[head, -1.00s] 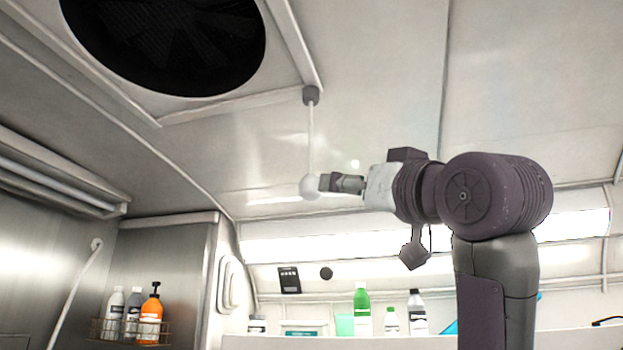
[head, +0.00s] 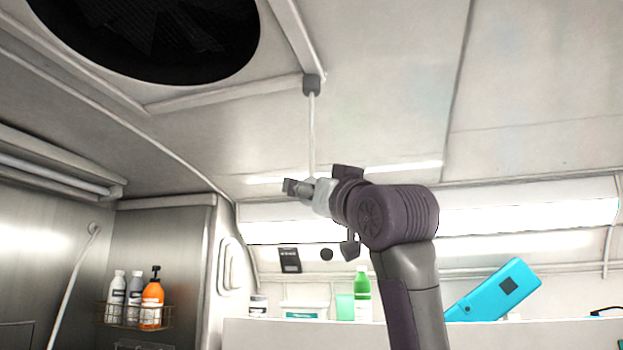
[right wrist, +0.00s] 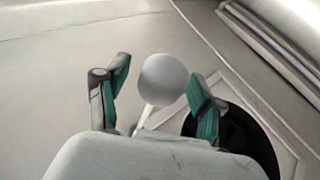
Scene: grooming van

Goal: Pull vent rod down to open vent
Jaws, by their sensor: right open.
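The vent rod (head: 311,130) is a thin white rod hanging from a grey socket (head: 311,85) on the ceiling, beside the round dark vent (head: 150,35). Its white ball end (right wrist: 163,78) shows in the right wrist view between the two green-padded fingers of my right gripper (right wrist: 160,92). The fingers are spread, with a visible gap on either side of the ball. In the head view my right gripper (head: 294,187) is at the rod's lower end and hides the ball. My left gripper is not in view.
A wire rack (head: 135,318) with several bottles hangs on the left wall. A shelf (head: 270,333) below holds a green bottle (head: 362,295), tubs and a tilted blue object (head: 495,292). The air around the rod is clear apart from my arm.

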